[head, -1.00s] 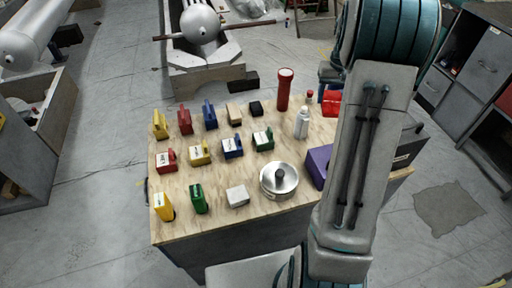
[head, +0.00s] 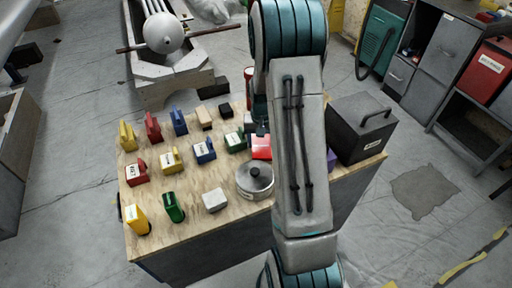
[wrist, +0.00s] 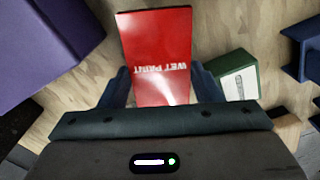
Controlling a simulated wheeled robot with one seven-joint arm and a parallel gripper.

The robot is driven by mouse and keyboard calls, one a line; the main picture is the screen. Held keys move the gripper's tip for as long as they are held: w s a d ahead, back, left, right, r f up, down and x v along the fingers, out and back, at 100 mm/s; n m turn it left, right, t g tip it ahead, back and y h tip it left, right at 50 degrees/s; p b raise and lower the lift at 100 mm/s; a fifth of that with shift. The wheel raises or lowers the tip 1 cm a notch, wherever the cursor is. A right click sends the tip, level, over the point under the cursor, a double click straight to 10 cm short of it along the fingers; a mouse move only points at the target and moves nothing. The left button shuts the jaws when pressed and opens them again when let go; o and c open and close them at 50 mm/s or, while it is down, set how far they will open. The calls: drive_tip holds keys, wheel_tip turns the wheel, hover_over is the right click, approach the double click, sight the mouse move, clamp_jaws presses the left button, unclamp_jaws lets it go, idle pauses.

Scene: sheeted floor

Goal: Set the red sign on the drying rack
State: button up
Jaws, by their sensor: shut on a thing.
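The red sign (wrist: 155,50) fills the middle of the wrist view, with white "WET PAINT" lettering upside down. My gripper (wrist: 163,88) is shut on it, one dark finger at each side edge. In the head view the red sign (head: 261,147) shows just left of my arm, beyond the silver pot, with my gripper (head: 262,129) at its far edge; my arm hides part of both. I cannot tell how high it is above the table. I cannot make out a drying rack in either view.
The wooden table (head: 190,231) holds several coloured blocks in rows, a silver pot (head: 254,181) and a white block (head: 215,200). A dark box with a handle (head: 358,130) stands right of my arm. The wrist view shows a purple block (wrist: 45,45) and a green block (wrist: 234,75) beside the sign.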

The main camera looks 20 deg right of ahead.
sight(261, 144)
drive_tip(key=shift+f, duration=1.55)
drive_tip(key=o, duration=1)
drive_tip(key=shift+c, duration=0.2)
